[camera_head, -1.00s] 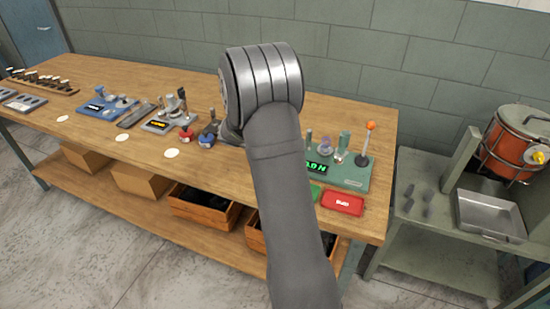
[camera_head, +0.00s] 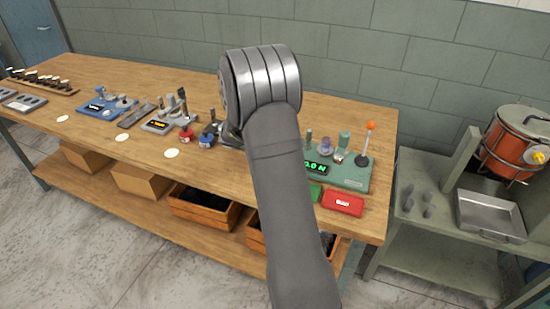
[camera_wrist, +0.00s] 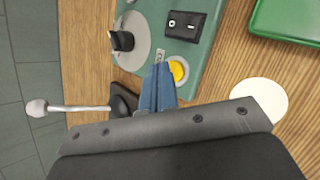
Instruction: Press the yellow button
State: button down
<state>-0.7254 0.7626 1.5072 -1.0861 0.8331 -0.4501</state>
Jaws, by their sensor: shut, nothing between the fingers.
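The yellow button (camera_wrist: 179,70) is a small round disc at the edge of a green machine base (camera_wrist: 200,50) in the wrist view. My gripper (camera_wrist: 163,66) shows there as blue fingers, shut and empty. The fingertips overlap the left side of the button in the picture. I cannot tell whether they touch it or hover above it. In the head view my arm hides the gripper and the button, and the green machine base (camera_head: 350,176) with its lit green display shows at the right of the arm.
A black rocker switch (camera_wrist: 184,25), a dark knob (camera_wrist: 122,41) and a ball-ended lever (camera_wrist: 65,107) are close to the fingers. A white disc (camera_wrist: 262,98) lies on the wooden table (camera_head: 215,178). A red tray (camera_head: 342,202) sits near the table's front edge.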

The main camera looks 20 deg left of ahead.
jog(key=shift+f, duration=0.4)
dwell(0.6)
jog(key=shift+r, duration=0.85)
jog(key=shift+r, duration=2.5)
jog(key=shift+f, duration=0.15)
notch_tip(320, 180, up, 4)
jog(key=shift+r, duration=0.1)
